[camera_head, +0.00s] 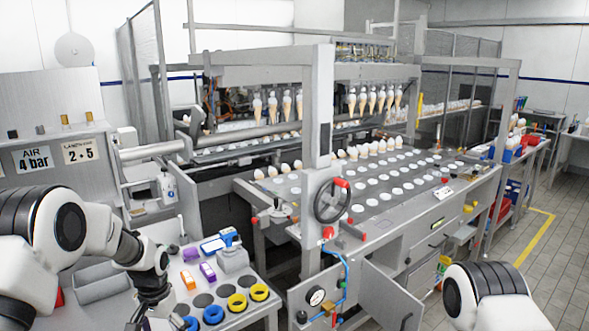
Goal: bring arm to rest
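My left arm comes in from the left and bends down over the small side table. My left gripper (148,312) points down at the bottom edge of the view, in front of the table's near part. Its fingertips are dark and partly cut off, so I cannot tell whether it is open or shut. My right arm shows only as a rounded white and black link at the bottom right. My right gripper is outside the view.
The side table (262,312) holds yellow rings (259,292), blue rings (213,315), orange and purple blocks and a grey block (233,260). A large cone machine (400,215) with a handwheel (332,200) fills the middle. Tiled floor (560,235) is clear at right.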

